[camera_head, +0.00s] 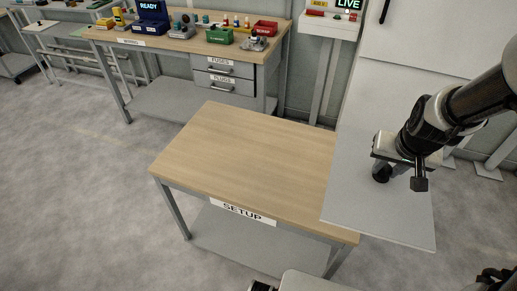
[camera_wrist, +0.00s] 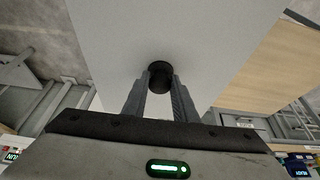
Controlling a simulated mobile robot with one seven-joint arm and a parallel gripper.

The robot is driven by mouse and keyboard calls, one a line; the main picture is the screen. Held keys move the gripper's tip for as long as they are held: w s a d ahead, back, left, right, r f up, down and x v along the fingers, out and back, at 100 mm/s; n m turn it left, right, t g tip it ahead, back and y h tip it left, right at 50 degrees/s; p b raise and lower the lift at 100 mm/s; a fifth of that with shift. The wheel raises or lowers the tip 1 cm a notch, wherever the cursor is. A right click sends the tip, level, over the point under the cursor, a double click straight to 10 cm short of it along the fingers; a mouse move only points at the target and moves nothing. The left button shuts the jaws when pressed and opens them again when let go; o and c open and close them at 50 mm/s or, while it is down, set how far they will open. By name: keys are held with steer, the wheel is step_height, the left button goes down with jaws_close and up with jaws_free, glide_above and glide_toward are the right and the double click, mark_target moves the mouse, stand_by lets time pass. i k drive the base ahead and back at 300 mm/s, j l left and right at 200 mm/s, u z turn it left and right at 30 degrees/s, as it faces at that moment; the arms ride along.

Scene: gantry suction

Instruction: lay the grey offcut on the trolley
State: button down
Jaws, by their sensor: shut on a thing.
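My gripper (camera_head: 388,163) is at the right in the head view, over a large pale grey panel (camera_head: 370,205). In the wrist view, its two fingers are shut on a round black knob (camera_wrist: 160,74) that stands on the panel's face (camera_wrist: 110,40). The knob is also partly visible beside the gripper in the head view (camera_head: 381,174). I cannot make out a separate grey offcut, and no thing in view is clearly the trolley.
A wood-topped table marked SETUP (camera_head: 245,150) stands left of the panel, its top bare. Behind it, a workbench (camera_head: 175,42) carries a green bin (camera_head: 219,35), a red bin (camera_head: 265,28) and a blue case (camera_head: 151,15). Open floor (camera_head: 70,190) lies at left.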

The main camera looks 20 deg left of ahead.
mark_target(278, 164)
steer(key=j, duration=1.8)
